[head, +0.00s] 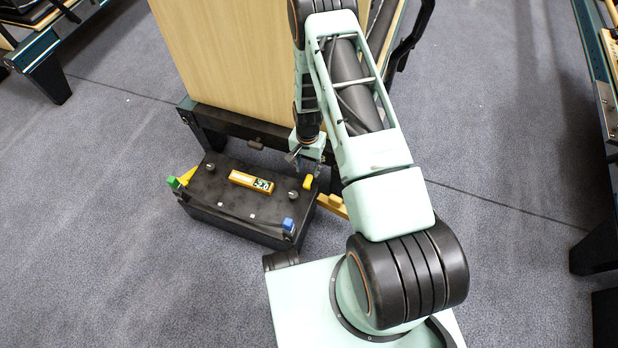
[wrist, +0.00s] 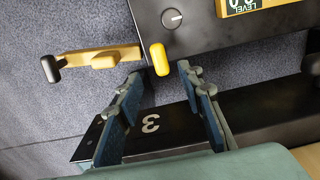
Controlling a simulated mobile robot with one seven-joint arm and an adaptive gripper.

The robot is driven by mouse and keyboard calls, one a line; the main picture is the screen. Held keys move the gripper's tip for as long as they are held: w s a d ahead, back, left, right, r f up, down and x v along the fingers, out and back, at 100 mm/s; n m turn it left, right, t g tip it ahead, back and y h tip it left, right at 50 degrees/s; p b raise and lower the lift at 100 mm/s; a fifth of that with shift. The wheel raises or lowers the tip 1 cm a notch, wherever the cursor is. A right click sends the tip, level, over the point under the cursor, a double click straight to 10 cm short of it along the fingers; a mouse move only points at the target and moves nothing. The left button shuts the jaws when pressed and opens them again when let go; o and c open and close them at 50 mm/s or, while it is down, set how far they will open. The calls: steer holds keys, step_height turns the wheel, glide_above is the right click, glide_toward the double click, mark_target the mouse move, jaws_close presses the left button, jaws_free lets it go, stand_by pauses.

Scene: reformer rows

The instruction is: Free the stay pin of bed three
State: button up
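The number 3 marks a black foot bar (wrist: 185,125) in the wrist view, at the end of a bed with a pale wood panel (head: 225,50). A black box (head: 232,210) sits on the floor against that end. A yellow knob (head: 308,182) is at its corner; it also shows in the wrist view (wrist: 160,60). A yellow bar with a black-tipped handle (wrist: 95,57) lies beside the box. Which part is the stay pin, I cannot tell. My gripper (head: 306,166) is open and empty, its fingers (wrist: 163,79) apart, with the yellow knob just beyond their tips.
The box top has a yellow level label (head: 250,181), dial knobs (head: 293,196), a green knob (head: 173,182) and a blue knob (head: 288,224). Other bed frames stand at the upper left (head: 45,60) and right edge (head: 600,100).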

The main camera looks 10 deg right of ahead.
mark_target(308, 180)
step_height(308, 180, down, 8)
steer(key=shift+r+b, duration=0.25)
steer(key=shift+b, duration=0.8)
steer(key=shift+c, duration=0.5)
jaws_close()
